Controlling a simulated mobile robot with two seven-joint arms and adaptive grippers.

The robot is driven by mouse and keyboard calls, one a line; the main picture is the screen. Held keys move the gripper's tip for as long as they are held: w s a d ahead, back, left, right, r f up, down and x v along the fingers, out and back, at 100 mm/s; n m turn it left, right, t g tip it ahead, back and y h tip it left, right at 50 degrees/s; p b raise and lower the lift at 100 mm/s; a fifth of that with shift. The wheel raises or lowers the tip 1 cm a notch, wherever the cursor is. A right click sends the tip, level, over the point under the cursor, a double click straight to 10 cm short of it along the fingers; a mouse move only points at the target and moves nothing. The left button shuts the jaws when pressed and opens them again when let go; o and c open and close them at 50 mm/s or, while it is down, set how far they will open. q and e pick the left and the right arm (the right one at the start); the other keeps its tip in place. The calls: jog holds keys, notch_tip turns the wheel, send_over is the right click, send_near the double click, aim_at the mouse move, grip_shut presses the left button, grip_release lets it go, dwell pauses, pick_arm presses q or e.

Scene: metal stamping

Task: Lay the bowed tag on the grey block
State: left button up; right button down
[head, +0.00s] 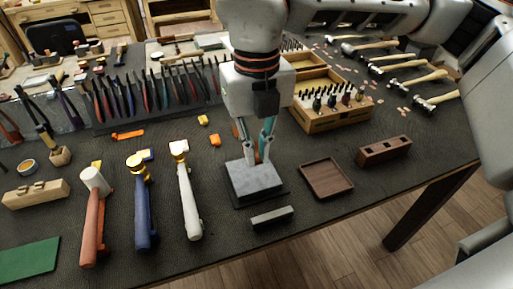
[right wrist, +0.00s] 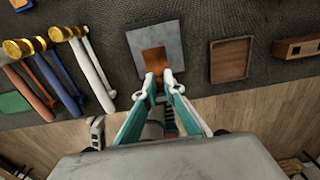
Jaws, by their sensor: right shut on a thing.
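The grey block (head: 252,184) sits on a dark base near the front of the dark bench mat. It also shows in the right wrist view (right wrist: 155,33). My right gripper (head: 258,158) points down over the block's rear part. In the right wrist view its fingertips (right wrist: 161,79) are close together at the near end of the copper-coloured tag (right wrist: 154,60), shut on it. The tag overlaps the block's face in that view; whether it touches the block I cannot tell. In the head view the tag is not clearly visible. My left gripper is not in view.
Three hammers with red, blue and white (head: 188,200) handles lie left of the block. A dark grey bar (head: 272,217) lies in front. A brown tray (head: 327,179) and a wooden block with holes (head: 384,150) are right. A pliers rack (head: 155,112) stands behind.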

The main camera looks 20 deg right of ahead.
aim_at(257, 163)
jog(key=shift+f+b, duration=0.55)
jog(key=shift+f, duration=0.3)
jog(key=shift+f+b, duration=0.5)
jog(key=shift+f, duration=0.45)
jog(key=shift+f+b, duration=0.3)
jog(key=shift+f, duration=0.45)
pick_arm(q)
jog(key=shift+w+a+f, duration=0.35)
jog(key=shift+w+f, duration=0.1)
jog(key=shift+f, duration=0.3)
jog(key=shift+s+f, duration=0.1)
